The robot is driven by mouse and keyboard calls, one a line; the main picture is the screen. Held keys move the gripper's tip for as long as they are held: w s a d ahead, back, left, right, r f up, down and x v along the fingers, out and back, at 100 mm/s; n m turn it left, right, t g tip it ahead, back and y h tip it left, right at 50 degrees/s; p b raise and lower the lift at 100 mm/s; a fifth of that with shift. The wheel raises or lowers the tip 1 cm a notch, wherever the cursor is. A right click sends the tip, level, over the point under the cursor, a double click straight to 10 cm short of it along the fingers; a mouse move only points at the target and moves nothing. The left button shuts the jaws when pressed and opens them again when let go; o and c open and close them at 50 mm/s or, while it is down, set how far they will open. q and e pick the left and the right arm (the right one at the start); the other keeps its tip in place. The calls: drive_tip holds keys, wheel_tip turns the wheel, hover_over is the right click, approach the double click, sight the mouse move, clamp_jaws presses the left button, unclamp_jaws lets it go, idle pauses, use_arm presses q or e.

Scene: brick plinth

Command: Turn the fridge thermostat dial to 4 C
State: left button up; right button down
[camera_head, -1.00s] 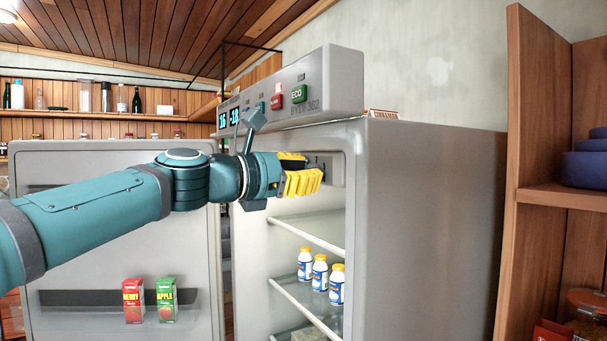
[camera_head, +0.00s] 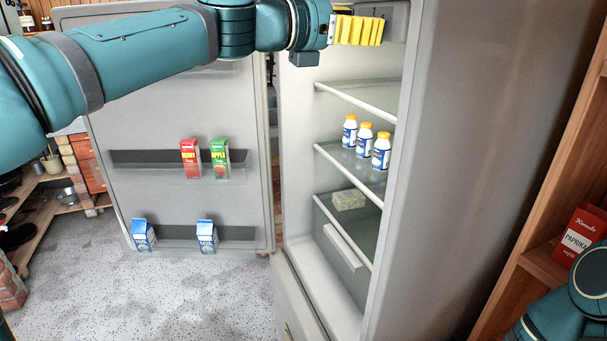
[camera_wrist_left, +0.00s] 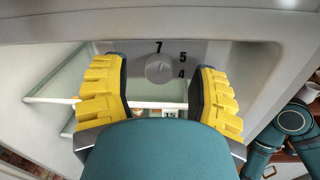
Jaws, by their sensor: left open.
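The open fridge (camera_head: 470,130) stands at the centre right of the head view. Its thermostat dial (camera_wrist_left: 159,67) is a round grey knob on a grey panel in the left wrist view. The numbers 7, 5 and 4 show above and right of it; I cannot tell its exact setting. My left gripper (camera_head: 358,30) has yellow ribbed fingers and is at the top of the fridge opening, where it hides the dial in the head view. In the wrist view the left gripper (camera_wrist_left: 160,80) is open, its fingers either side of the dial, apart from it. My right gripper is out of view.
The fridge door (camera_head: 190,105) is swung open at left, holding juice cartons (camera_head: 219,158) and milk cartons (camera_head: 207,236). White bottles (camera_head: 365,140) stand on a fridge shelf. A wooden shelf unit (camera_head: 540,265) with a paprika box (camera_head: 580,234) is at right.

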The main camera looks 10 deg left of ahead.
use_arm(q)
drive_tip(key=v, duration=1.3)
drive_tip(key=w+f+m+g+y, duration=0.2)
drive_tip(key=w+f+y, duration=0.1)
drive_tip(key=f, duration=1.6)
drive_tip(key=w+d+f+m+g+y+p, duration=0.1)
drive_tip(key=w+f, duration=0.5)
drive_tip(key=f, duration=1.3)
drive_tip(key=shift+w+f+m+g+y, duration=0.35)
drive_tip(key=shift+m+g+y, duration=0.25)
drive_tip(key=shift+m+y, duration=0.95)
drive_tip(key=shift+n+y, duration=0.25)
